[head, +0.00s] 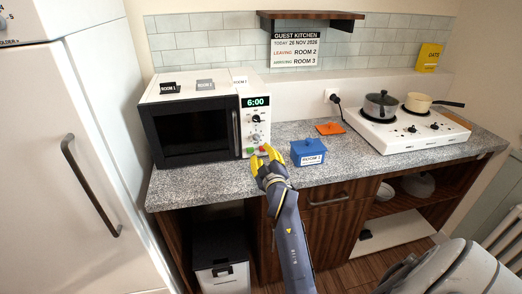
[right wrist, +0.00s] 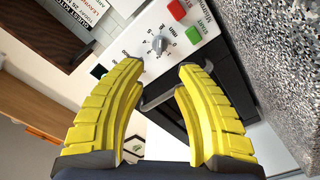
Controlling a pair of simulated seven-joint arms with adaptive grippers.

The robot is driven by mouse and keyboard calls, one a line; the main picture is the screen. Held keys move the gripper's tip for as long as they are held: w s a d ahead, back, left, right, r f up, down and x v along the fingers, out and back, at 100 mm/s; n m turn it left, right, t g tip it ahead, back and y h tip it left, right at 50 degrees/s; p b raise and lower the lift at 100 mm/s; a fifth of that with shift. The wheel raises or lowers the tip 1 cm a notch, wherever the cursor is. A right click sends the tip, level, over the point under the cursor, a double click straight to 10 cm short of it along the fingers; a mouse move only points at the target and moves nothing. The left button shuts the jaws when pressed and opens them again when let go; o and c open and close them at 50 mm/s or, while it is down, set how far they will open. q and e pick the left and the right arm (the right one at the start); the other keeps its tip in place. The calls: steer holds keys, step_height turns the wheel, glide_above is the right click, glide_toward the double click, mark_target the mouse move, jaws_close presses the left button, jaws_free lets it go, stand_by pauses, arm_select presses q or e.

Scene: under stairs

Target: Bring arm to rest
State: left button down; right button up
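My right gripper (head: 263,156) has yellow fingers and is at the counter's front edge, before the microwave's (head: 190,133) control panel. In the right wrist view my right gripper (right wrist: 162,70) is open, with a clear gap between the fingertips and nothing held. The microwave's knob (right wrist: 159,43) and its red and green buttons show just beyond the fingers. I cannot tell whether a fingertip touches the panel. The microwave door looks shut and its display reads 6:00. My left gripper is in neither view.
A blue lidded box (head: 308,152) labelled ROOM 2 stands right of the gripper, with an orange flat piece (head: 330,128) behind it. A white hob (head: 405,130) bears a grey pot and a cream pan. A white fridge (head: 80,150) stands left. The counter's front middle is clear.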

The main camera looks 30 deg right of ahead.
steer(key=shift+s+a, duration=0.15)
steer(key=shift+s, duration=0.3)
